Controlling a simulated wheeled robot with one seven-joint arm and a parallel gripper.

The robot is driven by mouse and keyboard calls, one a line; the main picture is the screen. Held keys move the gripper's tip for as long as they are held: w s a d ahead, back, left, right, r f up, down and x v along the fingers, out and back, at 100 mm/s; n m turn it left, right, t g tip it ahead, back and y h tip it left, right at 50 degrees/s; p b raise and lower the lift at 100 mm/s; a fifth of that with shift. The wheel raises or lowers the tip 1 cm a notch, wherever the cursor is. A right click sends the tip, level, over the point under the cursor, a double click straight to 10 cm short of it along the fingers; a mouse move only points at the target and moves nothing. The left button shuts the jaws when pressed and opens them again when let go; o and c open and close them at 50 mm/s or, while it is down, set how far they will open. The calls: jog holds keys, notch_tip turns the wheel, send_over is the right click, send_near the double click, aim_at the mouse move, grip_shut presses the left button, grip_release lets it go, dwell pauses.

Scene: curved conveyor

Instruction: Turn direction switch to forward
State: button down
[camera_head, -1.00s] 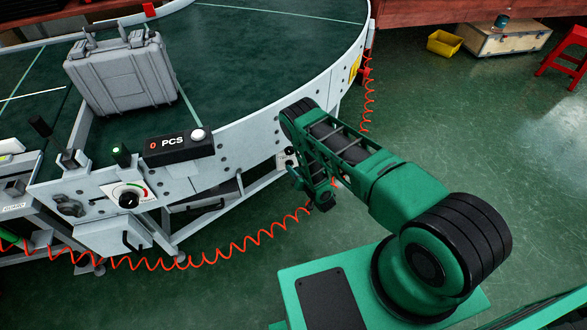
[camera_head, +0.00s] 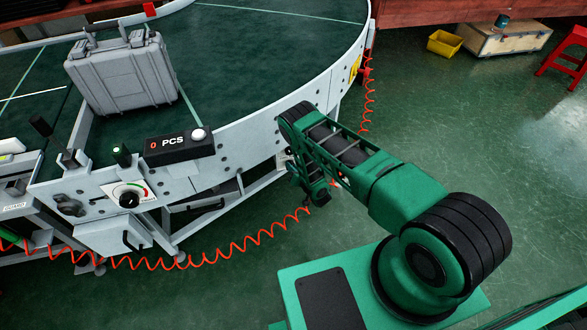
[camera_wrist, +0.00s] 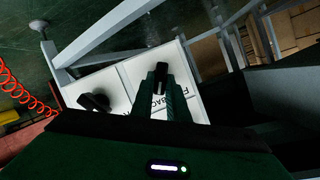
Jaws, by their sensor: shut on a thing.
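The rest of the lettering is covered. The direction switch, a small black knob (camera_wrist: 161,68), shows at the tips of my gripper (camera_wrist: 161,82), whose green fingers are shut on it. A second black knob (camera_wrist: 95,102) sits on the panel to the left, apart from the fingers. In the head view, my arm hides most of the panel and the switch.
The curved conveyor (camera_head: 255,75) carries a grey case (camera_head: 122,78). A black PCS counter (camera_head: 178,147) and a dial (camera_head: 129,199) are on its near side. A coiled orange cable (camera_head: 235,246) hangs below. Green floor is open to the right.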

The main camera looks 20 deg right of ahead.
jog(key=shift+d, duration=0.15)
jog(key=n+h, duration=0.3)
jog(key=n, duration=0.1)
jog(key=a+n+h, duration=0.1)
jog(key=n+h, duration=0.2)
jog(key=n, duration=0.1)
jog(key=shift+a, duration=0.2)
dwell(0.4)
dwell(0.4)
jog(key=c, duration=1.7)
grip_release()
jog(key=shift+a, duration=0.1)
